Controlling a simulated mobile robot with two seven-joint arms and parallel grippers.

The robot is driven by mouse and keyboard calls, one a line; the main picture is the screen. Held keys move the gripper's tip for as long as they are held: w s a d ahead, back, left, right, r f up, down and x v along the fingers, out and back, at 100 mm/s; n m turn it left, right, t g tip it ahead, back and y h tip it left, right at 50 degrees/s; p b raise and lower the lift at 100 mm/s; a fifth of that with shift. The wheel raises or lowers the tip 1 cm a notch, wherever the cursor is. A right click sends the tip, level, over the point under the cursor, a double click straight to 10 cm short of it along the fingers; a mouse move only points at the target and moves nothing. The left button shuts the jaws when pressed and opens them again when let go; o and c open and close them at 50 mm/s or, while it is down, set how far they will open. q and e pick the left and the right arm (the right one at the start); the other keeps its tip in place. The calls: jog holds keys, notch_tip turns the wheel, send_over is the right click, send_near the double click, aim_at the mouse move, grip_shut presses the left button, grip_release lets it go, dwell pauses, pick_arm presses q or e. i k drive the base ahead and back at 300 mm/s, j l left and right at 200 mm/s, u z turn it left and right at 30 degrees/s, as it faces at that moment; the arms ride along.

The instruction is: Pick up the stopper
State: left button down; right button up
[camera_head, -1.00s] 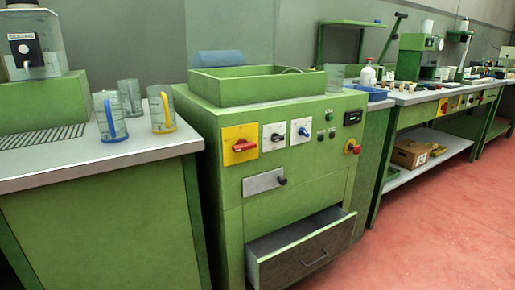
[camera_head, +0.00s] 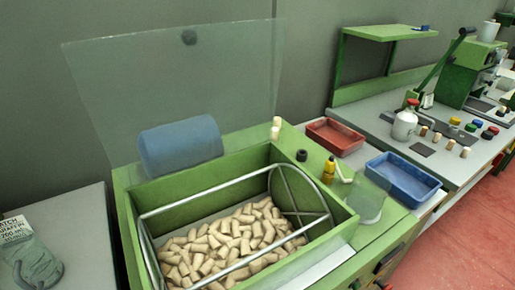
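Many cork stoppers (camera_head: 225,245) lie loose in a heap inside the open green bin (camera_head: 205,192) of the machine. A metal frame (camera_head: 215,192) with a round end disc spans the bin above the stoppers. Two pale stoppers (camera_head: 275,128) stand one by the other on the bin's back right ledge. More cork-coloured stoppers (camera_head: 450,144) stand on the bench at the right, near coloured caps. Neither of my grippers shows in the view.
A clear raised panel (camera_head: 190,85) and a blue roll (camera_head: 180,147) stand behind the bin. A yellow bottle (camera_head: 328,170), a red tray (camera_head: 335,136) and a blue tray (camera_head: 402,178) are at its right. A white canister (camera_head: 404,124) stands on the bench. A grey table (camera_head: 85,235) is at the left.

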aim_at(255, 266)
jog(key=k+j+z, duration=0.35)
jog(key=j, duration=0.25)
jog(key=k+j+z, duration=0.3)
jog(key=j, duration=0.3)
jog(key=k+j+z, duration=0.35)
jog(key=j, duration=0.15)
jog(key=i+l+u, duration=0.25)
jog(key=u, duration=0.2)
jog(key=i+l+u, duration=0.5)
jog(key=l+u, duration=0.2)
jog(key=u, duration=0.15)
jog(key=i+l+u, duration=0.1)
jog(key=l+u, duration=1.2)
jog(key=l, duration=0.2)
jog(key=k+l+u, duration=0.1)
jog(key=l+u, duration=0.35)
